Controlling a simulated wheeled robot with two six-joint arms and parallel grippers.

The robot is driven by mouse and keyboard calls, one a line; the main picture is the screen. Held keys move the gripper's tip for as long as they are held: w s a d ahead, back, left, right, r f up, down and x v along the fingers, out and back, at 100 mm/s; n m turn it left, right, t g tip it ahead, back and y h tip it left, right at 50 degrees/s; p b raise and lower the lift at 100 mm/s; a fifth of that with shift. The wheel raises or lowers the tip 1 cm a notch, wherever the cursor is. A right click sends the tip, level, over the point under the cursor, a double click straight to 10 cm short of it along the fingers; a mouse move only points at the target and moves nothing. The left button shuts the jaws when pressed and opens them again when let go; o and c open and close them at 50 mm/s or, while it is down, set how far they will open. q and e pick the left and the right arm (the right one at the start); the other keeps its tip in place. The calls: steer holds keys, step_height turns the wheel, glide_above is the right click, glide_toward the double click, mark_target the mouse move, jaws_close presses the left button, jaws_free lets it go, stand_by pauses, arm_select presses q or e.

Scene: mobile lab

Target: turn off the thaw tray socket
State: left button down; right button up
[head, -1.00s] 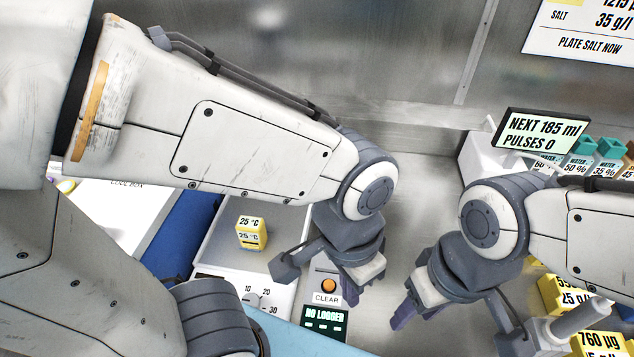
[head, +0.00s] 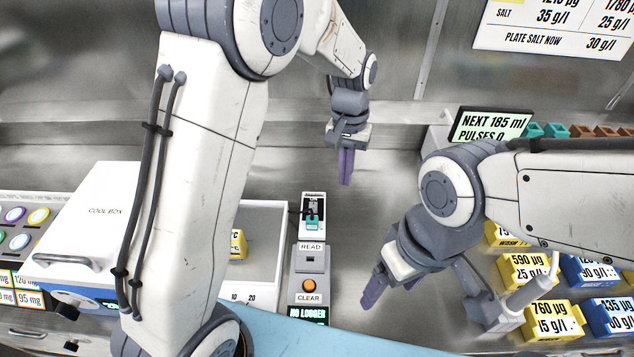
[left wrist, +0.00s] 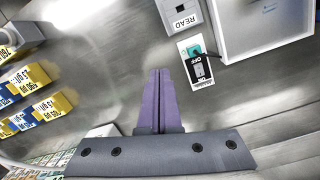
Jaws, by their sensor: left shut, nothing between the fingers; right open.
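The socket (head: 306,231) is a small white plate on the bench, behind the READ panel, with a teal plug in its near part and a dark part behind. In the left wrist view the socket (left wrist: 184,46) shows ON and OFF lettering beside a dark switch (left wrist: 202,70); I cannot tell which way the switch lies. My left gripper (head: 346,182) is shut and empty, above the bench to the right of the socket and apart from it. Its purple fingers (left wrist: 159,75) point down, together. My right gripper (head: 374,288) is open and empty, nearer the front.
A white tray box (head: 275,220) with a yellow block (head: 238,244) stands left of the socket, partly hidden by my left arm. The READ and CLEAR panel (head: 310,265) is in front. Yellow and blue labelled blocks (head: 527,270) stand at right. The bench between is clear.

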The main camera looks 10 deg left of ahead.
arm_select(q)
steer(key=w+a+f+n+g+p, duration=0.1)
steer(key=w+a+f+n+p, duration=0.1)
steer(key=w+a+f, duration=0.5)
steer(key=w+a+n, duration=0.1)
steer(key=w+a, duration=0.1)
steer(key=w, duration=0.1)
steer(key=shift+w+a+n+p, duration=0.2)
steer(key=shift+a+n+p, duration=0.1)
steer(key=shift+p, duration=0.05)
steer(key=shift+f, duration=0.1)
steer(key=p, duration=0.6)
glide_toward(314, 209)
steer(key=f, duration=0.2)
steer(key=s+f, duration=0.1)
steer(key=f, duration=0.2)
steer(key=shift+f, duration=0.1)
steer(key=shift+s+f, duration=0.1)
steer(key=shift+f, duration=0.65)
